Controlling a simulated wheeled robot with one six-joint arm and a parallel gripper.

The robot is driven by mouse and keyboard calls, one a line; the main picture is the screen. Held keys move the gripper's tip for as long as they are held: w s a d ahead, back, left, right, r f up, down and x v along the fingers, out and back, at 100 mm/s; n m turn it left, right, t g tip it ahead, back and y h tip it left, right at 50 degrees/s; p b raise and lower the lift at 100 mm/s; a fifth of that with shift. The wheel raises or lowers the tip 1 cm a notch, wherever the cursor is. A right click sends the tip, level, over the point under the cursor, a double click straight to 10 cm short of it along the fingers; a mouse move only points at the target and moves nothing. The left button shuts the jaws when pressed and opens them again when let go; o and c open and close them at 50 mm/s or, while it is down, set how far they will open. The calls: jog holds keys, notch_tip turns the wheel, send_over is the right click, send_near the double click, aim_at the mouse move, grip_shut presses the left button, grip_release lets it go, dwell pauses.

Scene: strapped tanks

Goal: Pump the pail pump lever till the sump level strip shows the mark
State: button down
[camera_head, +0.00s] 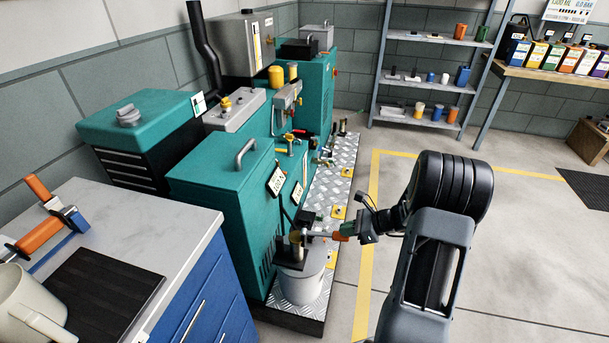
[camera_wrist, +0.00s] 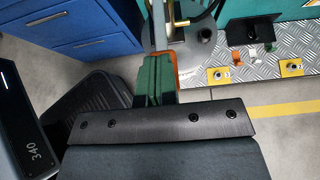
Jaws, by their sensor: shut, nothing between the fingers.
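The grey pail (camera_head: 302,287) stands at the near end of the checkered plate, with the pump on its lid; its lid also shows in the wrist view (camera_wrist: 204,58). The pump lever, a pale rod (camera_wrist: 160,28) with an orange grip (camera_head: 340,237), points right toward my gripper (camera_head: 352,230). In the wrist view my gripper's green fingers (camera_wrist: 156,78) are shut and empty. They overlap the orange grip, which shows around their edges; I cannot tell whether they touch it. The sump level strip cannot be made out for certain.
A blue workbench with a grey top (camera_head: 150,215) is at the near left. Yellow blocks (camera_head: 339,212) sit on the plate.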

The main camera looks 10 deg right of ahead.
jog(key=shift+w+a+r+p, duration=0.2)
jog(key=shift+a+r+p, duration=0.15)
jog(key=shift+r+p, duration=0.5)
jog(key=shift+w+a+r+p, duration=0.25)
jog(key=shift+a+r+p, duration=0.15)
jog(key=shift+r+p, duration=0.45)
jog(key=shift+w+a+r+p, duration=0.2)
jog(key=shift+a+r+p, duration=0.15)
jog(key=shift+r+p, duration=0.45)
jog(key=shift+r, duration=0.3)
jog(key=shift+w+a+r, duration=0.1)
jog(key=shift+a+r, duration=0.15)
jog(key=shift+r, duration=0.15)
jog(key=p+v, duration=0.4)
jog(key=v, duration=0.3)
jog(key=shift+w, duration=0.1)
